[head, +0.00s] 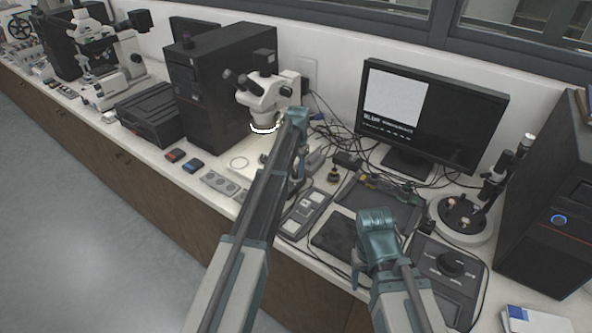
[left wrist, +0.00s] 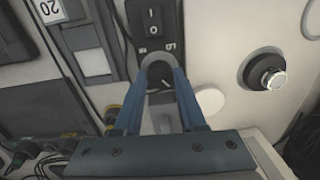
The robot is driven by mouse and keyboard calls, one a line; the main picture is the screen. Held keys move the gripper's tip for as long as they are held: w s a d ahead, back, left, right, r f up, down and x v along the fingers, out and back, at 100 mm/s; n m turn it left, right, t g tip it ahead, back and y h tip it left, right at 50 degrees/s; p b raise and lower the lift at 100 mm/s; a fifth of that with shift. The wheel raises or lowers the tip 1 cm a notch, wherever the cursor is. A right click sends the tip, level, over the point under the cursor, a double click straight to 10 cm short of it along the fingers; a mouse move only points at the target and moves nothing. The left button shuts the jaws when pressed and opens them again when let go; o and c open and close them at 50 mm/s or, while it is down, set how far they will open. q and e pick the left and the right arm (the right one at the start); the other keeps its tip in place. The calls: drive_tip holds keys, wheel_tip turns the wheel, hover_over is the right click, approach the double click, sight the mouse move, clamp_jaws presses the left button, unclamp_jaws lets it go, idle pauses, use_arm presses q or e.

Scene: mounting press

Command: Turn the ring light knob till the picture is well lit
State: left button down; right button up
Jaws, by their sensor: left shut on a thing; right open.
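The stereo microscope (head: 268,93) stands left of centre, with a lit white ring light (head: 265,130) under its head. The monitor (head: 450,125) shows a very pale, nearly featureless picture (head: 392,97) on its left half, with white text below. In the left wrist view, my left gripper (left wrist: 161,80) is shut on a dark round knob (left wrist: 160,71) on a black panel, below a rocker switch (left wrist: 152,18) marked I and O. In the head view my left gripper (head: 296,180) is partly hidden by its arm. My right gripper (head: 362,272) is open and empty above the bench front.
A black control box with a dial (head: 452,264) lies right of my right gripper. Cables run behind it and under the monitor. A dark computer tower (head: 222,85) stands left of the microscope. Another round knob (left wrist: 265,72) shows at right in the left wrist view.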

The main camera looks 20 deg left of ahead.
sight(297, 173)
idle(0.4)
use_arm(q)
drive_tip(key=shift+c, duration=2.4)
unclamp_jaws()
drive_tip(key=shift+r, duration=0.1)
wheel_tip(297, 173, up, 14)
drive_tip(key=p, duration=1.3)
drive_tip(key=shift+d+f+p, duration=0.2)
drive_tip(key=shift+p, duration=0.2)
drive_tip(key=shift+s, duration=0.1)
